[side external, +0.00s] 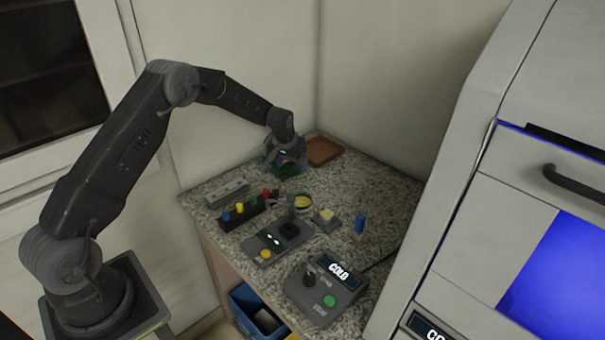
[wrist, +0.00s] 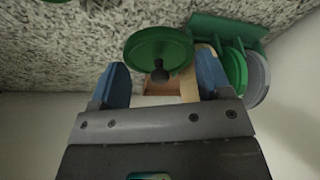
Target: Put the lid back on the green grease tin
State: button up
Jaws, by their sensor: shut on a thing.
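In the wrist view, a round green lid (wrist: 150,45) with a dark knob sits between the blue fingers of my gripper (wrist: 160,72). I take my gripper to be shut on this lid, though the contact itself is hard to see. In the side view, my gripper (side external: 287,163) is at the back of the counter, over a green rack (side external: 291,172), and the lid cannot be made out. A round open tin with yellow contents (side external: 303,203) stands mid-counter, apart from my gripper; its body colour is unclear.
In the wrist view, the green rack (wrist: 222,27) holds another green disc (wrist: 236,70) and a grey disc (wrist: 258,78). A reddish-brown tray (side external: 323,151) lies behind.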

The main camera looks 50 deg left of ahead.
jog(key=s+a+r, duration=0.5)
jog(key=d+f+n+y, duration=0.15)
jog(key=d+n, duration=0.25)
jog(key=d, duration=1)
jog(key=shift+g+h, duration=0.25)
jog(key=shift+g, duration=0.05)
jog(key=shift+w+d+f, duration=0.1)
jog(key=shift+w+f, duration=0.05)
jog(key=shift+f, duration=1.45)
jog(key=shift+w+d+f, duration=0.1)
jog(key=shift+w+f, duration=0.05)
jog(key=shift+f, duration=1.45)
jog(key=shift+f, duration=0.15)
jog(key=o, duration=1)
jog(key=shift+c, duration=0.2)
notch_tip(320, 180, up, 7)
